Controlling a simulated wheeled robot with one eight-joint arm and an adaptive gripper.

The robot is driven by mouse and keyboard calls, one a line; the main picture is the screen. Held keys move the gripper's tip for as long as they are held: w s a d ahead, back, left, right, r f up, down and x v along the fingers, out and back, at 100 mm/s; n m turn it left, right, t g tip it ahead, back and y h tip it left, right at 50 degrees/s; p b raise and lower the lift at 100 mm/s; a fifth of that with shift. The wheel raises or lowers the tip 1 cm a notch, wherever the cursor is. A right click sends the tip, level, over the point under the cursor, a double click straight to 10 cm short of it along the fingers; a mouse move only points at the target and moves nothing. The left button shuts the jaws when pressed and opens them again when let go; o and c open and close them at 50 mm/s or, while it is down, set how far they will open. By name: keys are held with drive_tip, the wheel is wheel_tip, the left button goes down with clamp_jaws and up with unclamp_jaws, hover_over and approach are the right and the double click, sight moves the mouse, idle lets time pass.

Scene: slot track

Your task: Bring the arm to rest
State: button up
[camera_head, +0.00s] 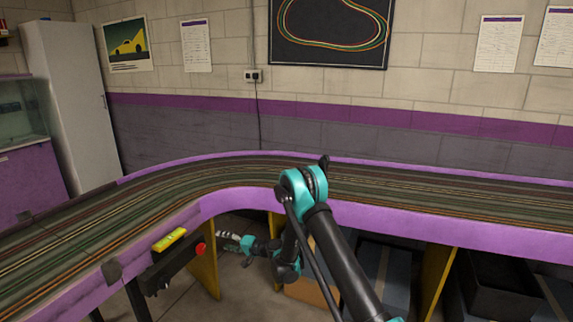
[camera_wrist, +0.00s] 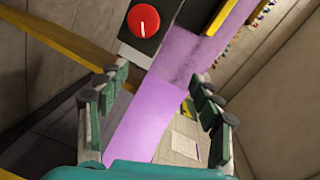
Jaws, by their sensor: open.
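My arm, black and teal, rises from the lower right in the head view, bends at a teal elbow and folds down in front of the track's purple side wall. My gripper (camera_head: 228,238) is at its far end, below the track edge and right of a red knob (camera_head: 201,249). In the wrist view my gripper (camera_wrist: 160,79) has its two teal-and-grey fingers wide apart with nothing between them. The red knob (camera_wrist: 143,20), with a white mark, is on a black box beyond the fingertips, apart from them.
The slot track (camera_head: 150,195) curves across the room with a purple side wall (camera_head: 400,222). A yellow bar (camera_head: 170,239) sits by the black box (camera_head: 170,270). Yellow supports (camera_head: 205,272) and a black bin (camera_head: 500,285) stand below. A grey cabinet (camera_head: 75,95) is at left.

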drive_tip(key=s+d+r+n+h, duration=0.1)
drive_tip(key=s+d+r+h, duration=0.2)
drive_tip(key=s+d+r, duration=0.55)
drive_tip(key=s+d+r+n+h, duration=0.1)
drive_tip(key=s+d+r+h, duration=0.15)
drive_tip(key=d+r, duration=0.7)
drive_tip(key=s+d+f+h, duration=0.2)
drive_tip(key=s+d+h, duration=0.1)
drive_tip(key=s+d, duration=0.6)
drive_tip(key=s+d+f+g+h, duration=0.1)
drive_tip(key=s+d+h, duration=0.2)
drive_tip(key=s+d, duration=0.6)
drive_tip(key=s+d+f+g+h, duration=0.1)
drive_tip(key=s+d+f+h, duration=0.1)
drive_tip(key=s+d, duration=0.7)
drive_tip(key=shift+s+d+f+m+h, duration=0.4)
drive_tip(key=shift+d+h, duration=0.45)
drive_tip(key=shift+d, duration=0.35)
drive_tip(key=shift+c, duration=0.6)
